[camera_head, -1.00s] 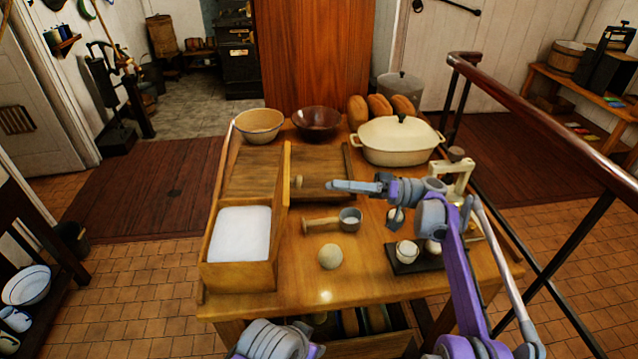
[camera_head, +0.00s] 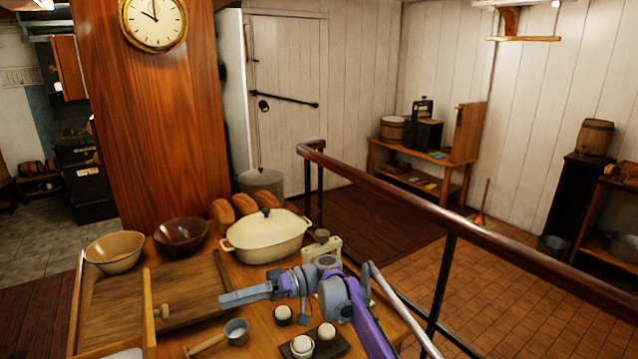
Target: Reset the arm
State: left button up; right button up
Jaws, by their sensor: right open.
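My right arm reaches in from the lower right over the wooden table. My right gripper (camera_head: 235,299) points left above the table, open and empty, apart from the things below it. My left gripper is not in view. Below and around the right gripper are a wooden-handled metal scoop (camera_head: 236,332), a dark tray (camera_head: 330,345) with pale round pieces on it, and a sliding wooden board (camera_head: 185,300) with a knob. A cream lidded casserole (camera_head: 265,240) stands behind my right arm.
A cream bowl (camera_head: 115,251), a brown bowl (camera_head: 181,235) and bread loaves (camera_head: 240,205) stand at the table's back. A wooden handrail (camera_head: 450,225) runs along the right side. Open tiled floor (camera_head: 530,285) lies beyond it. A wooden pillar (camera_head: 150,120) rises behind the table.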

jog(key=s+d+f+m+t+h, duration=0.4)
jog(key=s+d, duration=0.5)
jog(key=d, duration=0.3)
jog(key=s+d+f+m+t+h, duration=0.4)
jog(key=s+d+f+h, duration=0.2)
jog(key=d, duration=0.7)
jog(key=s+d+f+m+t+h, duration=0.4)
jog(key=s+d+f, duration=0.4)
jog(key=s+d, duration=0.5)
jog(key=shift+m+t+h, duration=0.3)
jog(key=shift+t+h, duration=0.3)
jog(key=shift+h, duration=0.5)
jog(key=shift+d, duration=0.1)
jog(key=shift+c, duration=0.2)
jog(key=shift+c, duration=1.2)
jog(key=shift+d, duration=0.1)
